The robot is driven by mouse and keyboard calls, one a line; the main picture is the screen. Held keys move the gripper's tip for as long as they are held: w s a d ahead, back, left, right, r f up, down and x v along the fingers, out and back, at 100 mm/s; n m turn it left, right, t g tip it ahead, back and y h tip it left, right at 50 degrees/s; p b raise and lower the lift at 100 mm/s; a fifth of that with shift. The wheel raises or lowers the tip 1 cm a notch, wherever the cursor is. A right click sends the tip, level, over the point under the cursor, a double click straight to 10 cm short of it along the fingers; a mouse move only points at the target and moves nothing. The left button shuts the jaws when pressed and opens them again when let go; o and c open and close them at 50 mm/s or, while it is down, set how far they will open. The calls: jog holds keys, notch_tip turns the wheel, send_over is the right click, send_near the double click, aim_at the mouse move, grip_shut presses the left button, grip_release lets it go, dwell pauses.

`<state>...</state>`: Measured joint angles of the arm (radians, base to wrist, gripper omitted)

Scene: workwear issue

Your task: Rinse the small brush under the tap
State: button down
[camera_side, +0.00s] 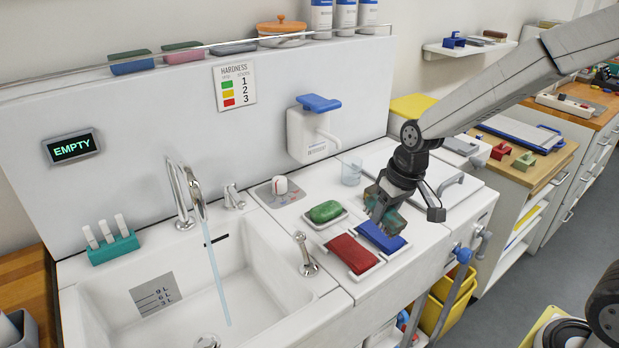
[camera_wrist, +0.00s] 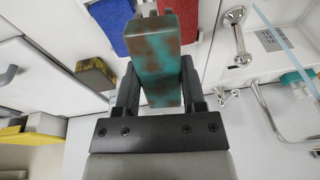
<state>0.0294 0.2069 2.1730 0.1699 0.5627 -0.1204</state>
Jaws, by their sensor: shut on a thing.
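My gripper (camera_side: 382,204) is shut on a teal block with brown stains (camera_wrist: 163,58), held between both fingers in the wrist view. It may be the small brush; I see no bristles on it. The tap (camera_side: 183,192) is curved metal at the back of the white sink (camera_side: 290,262). A thin stream of water (camera_side: 217,275) falls from it into the basin. The block is well to the right of the stream.
A red pad (camera_side: 352,253) lies beside the blue one, with a green bar (camera_side: 325,211) in a dish behind. A metal lever (camera_side: 305,254) stands at the sink's right edge. A clear cup (camera_side: 351,170) and wall dispenser (camera_side: 313,131) are behind. A display reads EMPTY (camera_side: 71,147).

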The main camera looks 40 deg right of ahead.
jog(key=a+f+t, duration=0.1)
jog(key=a, duration=1.1)
jog(key=w+a+f+t+y, duration=0.1)
jog(key=a+f, duration=0.1)
jog(key=a, duration=1)
jog(key=shift+w+a+f+n+t, duration=0.15)
jog(key=shift+w+a+n+t, duration=0.15)
jog(key=shift+t, duration=0.1)
jog(key=w+a+f, duration=0.1)
jog(key=w+a, duration=0.1)
jog(key=w, duration=0.4)
jog(key=w+a+f, duration=0.1)
jog(key=w+a, duration=0.2)
jog(key=w, duration=0.3)
jog(key=shift+w+a+f, duration=0.3)
jog(key=shift+a+f, duration=0.05)
jog(key=shift+f, duration=0.05)
jog(key=shift+w+d, duration=0.25)
jog(key=shift+d, duration=0.3)
jog(key=shift+s+a, duration=0.25)
jog(key=shift+a, duration=0.3)
dwell(0.7)
